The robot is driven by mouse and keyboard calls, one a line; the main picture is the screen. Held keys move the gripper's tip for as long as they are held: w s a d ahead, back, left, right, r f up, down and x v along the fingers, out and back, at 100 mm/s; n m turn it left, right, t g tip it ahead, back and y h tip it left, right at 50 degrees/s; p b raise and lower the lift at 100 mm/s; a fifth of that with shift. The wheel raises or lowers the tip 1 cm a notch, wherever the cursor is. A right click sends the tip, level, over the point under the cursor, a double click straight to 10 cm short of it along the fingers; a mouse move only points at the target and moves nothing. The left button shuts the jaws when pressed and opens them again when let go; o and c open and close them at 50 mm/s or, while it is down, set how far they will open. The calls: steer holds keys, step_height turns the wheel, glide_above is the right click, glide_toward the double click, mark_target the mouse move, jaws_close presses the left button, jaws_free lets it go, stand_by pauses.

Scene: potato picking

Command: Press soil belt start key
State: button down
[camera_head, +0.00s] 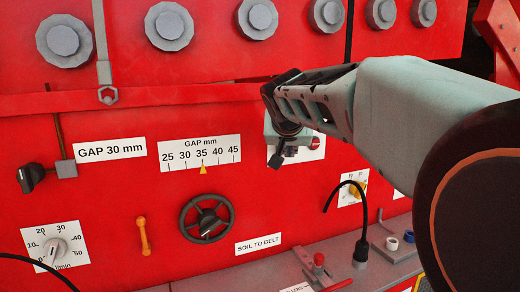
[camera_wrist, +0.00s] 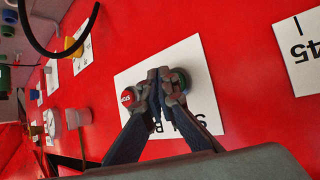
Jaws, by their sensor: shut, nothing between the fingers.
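My gripper (camera_head: 278,160) is shut and empty, in front of a white control plate (camera_head: 306,155) on the red panel. In the wrist view the closed fingertips (camera_wrist: 160,82) lie over the middle of the same plate (camera_wrist: 203,62). A round greenish-dark key (camera_wrist: 183,76) shows just right of the fingertips, partly covered by them. A red stop button (camera_wrist: 128,97) shows just left of them and also in the head view (camera_head: 315,143). The plate's lettering is mostly hidden behind the fingers. I cannot tell whether the fingertips touch the key.
A handwheel (camera_head: 207,218), a "SOIL TO BELT" label (camera_head: 258,244) and a gap scale (camera_head: 200,154) are on the panel to the left. A black cable (camera_head: 328,192) and a yellow knob (camera_head: 357,190) are below right.

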steer(key=shift+w+a, duration=0.15)
steer(key=shift+w, duration=0.35)
stand_by(0.8)
steer(key=shift+s, duration=0.15)
steer(key=shift+s+d+b, duration=0.25)
steer(key=shift+s+b, duration=0.2)
steer(key=shift+s, duration=0.2)
